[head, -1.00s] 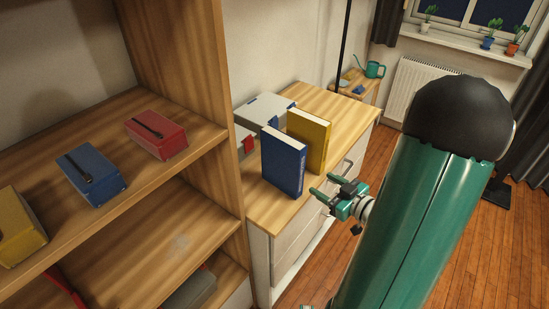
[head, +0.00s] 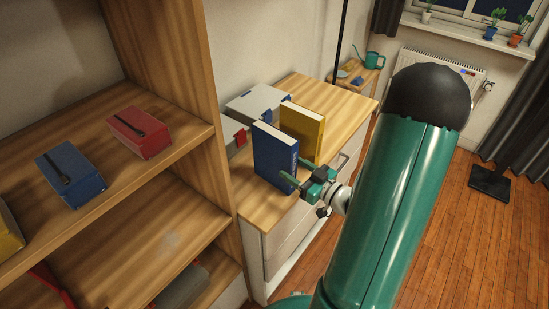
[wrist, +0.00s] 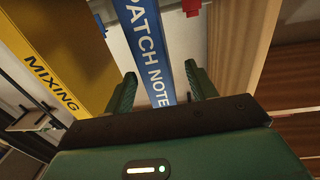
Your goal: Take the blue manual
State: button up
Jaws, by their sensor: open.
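The blue manual (head: 272,152) stands upright on the wooden cabinet top (head: 257,196). In the wrist view its blue spine (wrist: 148,40) reads "PATCH NOTE", with the end of the lettering hidden behind my gripper. My gripper (head: 297,172) is open at the manual's spine side. In the wrist view my gripper (wrist: 160,72) has one finger on each side of the spine, with a gap visible on both sides. The manual is not clamped.
A yellow manual (head: 302,130), marked "MIXING", stands close beside the blue one. Pale box files (head: 260,100) lie behind them. The wooden shelf unit on the left holds a blue case (head: 70,172) and a red case (head: 139,131). Wooden floor (head: 470,235) is open at right.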

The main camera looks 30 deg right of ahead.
aim_at(282, 161)
jog(key=x, duration=0.5)
jog(key=shift+w+d+f, duration=0.1)
jog(key=shift+w+f, duration=0.2)
jog(key=shift+w, duration=0.1)
grip_shut()
